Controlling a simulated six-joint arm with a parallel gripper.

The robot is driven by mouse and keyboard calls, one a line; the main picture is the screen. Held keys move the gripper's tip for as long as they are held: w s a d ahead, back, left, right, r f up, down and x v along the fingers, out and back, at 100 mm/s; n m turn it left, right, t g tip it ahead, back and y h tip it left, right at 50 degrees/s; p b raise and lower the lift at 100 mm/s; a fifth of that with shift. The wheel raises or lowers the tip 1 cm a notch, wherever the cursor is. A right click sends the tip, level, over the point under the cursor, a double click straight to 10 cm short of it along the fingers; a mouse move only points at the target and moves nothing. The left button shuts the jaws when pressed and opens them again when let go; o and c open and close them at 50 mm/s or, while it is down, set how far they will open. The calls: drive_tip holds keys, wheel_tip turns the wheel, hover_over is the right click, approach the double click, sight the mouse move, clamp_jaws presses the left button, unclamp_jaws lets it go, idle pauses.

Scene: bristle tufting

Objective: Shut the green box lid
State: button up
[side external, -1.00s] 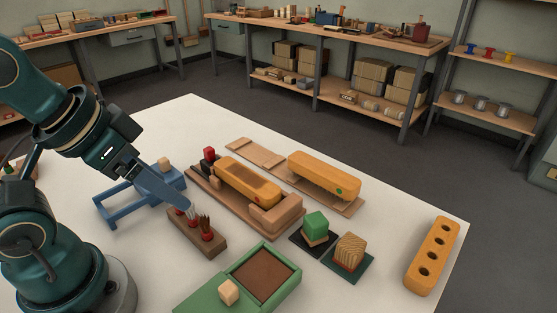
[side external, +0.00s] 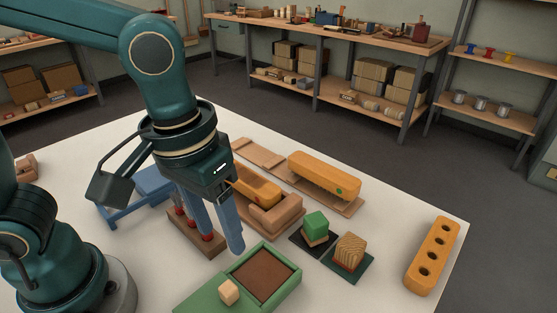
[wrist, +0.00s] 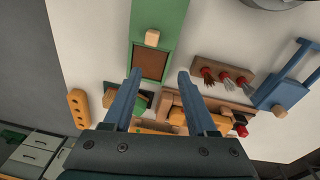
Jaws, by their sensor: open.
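The green box (side external: 290,289) stands on the white table at the front, its brown inside partly uncovered. Its green lid (side external: 196,302) lies to the lower left of the opening, with a pale wooden knob (side external: 228,291) on it. In the wrist view the box (wrist: 133,62) is ahead of the fingertips, with the lid (wrist: 170,14) and knob (wrist: 152,38) above the opening. My gripper (side external: 222,245) points down behind the box, open and empty. Its two blue fingers (wrist: 160,74) are well apart in the wrist view.
A brown holder with red-based tufts (side external: 184,232) stands left of my fingers. A wooden fixture with a yellow brush body (side external: 257,188) is behind them. A green block (side external: 315,224) and a bristled block (side external: 350,250) stand right of the box. A yellow holed bar (side external: 433,257) is far right.

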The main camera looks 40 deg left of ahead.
sight(228, 288)
drive_tip(key=shift+m+g+y, duration=0.3)
drive_tip(key=shift+m+g, duration=0.2)
drive_tip(key=shift+m, duration=0.3)
drive_tip(key=s+d+f, duration=0.1)
drive_tip(key=d+f, duration=0.1)
drive_tip(key=shift+s+d+f, duration=0.25)
drive_tip(key=shift+s+f, duration=0.1)
drive_tip(key=shift+f, duration=2.45)
clamp_jaws()
